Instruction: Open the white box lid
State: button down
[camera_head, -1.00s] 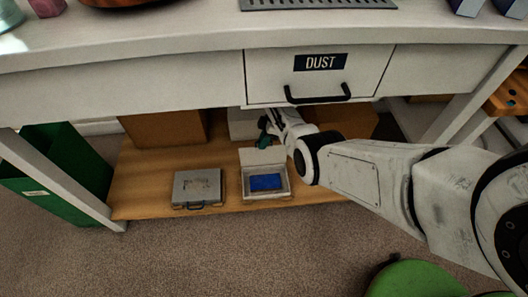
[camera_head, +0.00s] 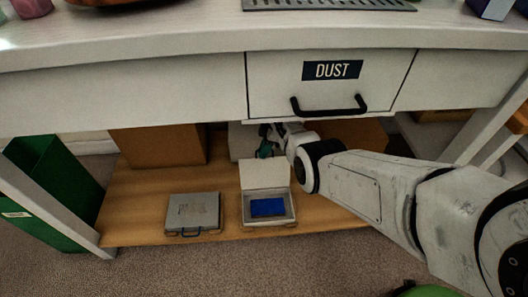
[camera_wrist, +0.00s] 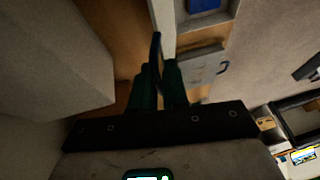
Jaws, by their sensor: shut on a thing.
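The white box (camera_head: 247,222) stands on the wooden lower shelf with its lid (camera_head: 264,174) raised at its back edge. A blue block (camera_head: 267,207) lies inside. My gripper (camera_head: 266,148) is behind the top edge of the lid, partly hidden by my own arm. In the wrist view, the green fingers (camera_wrist: 158,74) are closed around a thin dark piece that looks like the lid's handle (camera_wrist: 156,48). The lid shows there nearly edge-on, and part of the blue block (camera_wrist: 204,4) is at the top.
A grey case (camera_head: 193,212) with a handle lies left of the white box. A cardboard box (camera_head: 160,146) and a pale box (camera_head: 238,140) stand behind. The DUST drawer (camera_head: 285,72) and tabletop hang above. A green bin (camera_head: 50,190) stands at left.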

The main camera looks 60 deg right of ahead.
jog(key=shift+s+f, duration=0.15)
jog(key=shift+f, duration=0.05)
jog(key=c, duration=1.2)
grip_release()
jog(key=shift+d+r, duration=0.1)
jog(key=shift+c, duration=0.2)
jog(key=shift+d+r+p, duration=0.15)
jog(key=shift+r+p, duration=0.3)
jog(key=shift+r, duration=0.1)
jog(key=s+d+r+b, duration=0.1)
jog(key=s+d+b, duration=0.1)
jog(key=d, duration=0.3)
jog(key=s+d+r+b, duration=0.2)
jog(key=s+d+b, duration=0.1)
jog(key=s+d, duration=0.2)
jog(key=shift+d+r, duration=0.25)
jog(key=shift+d, duration=0.55)
jog(key=shift+s, duration=0.1)
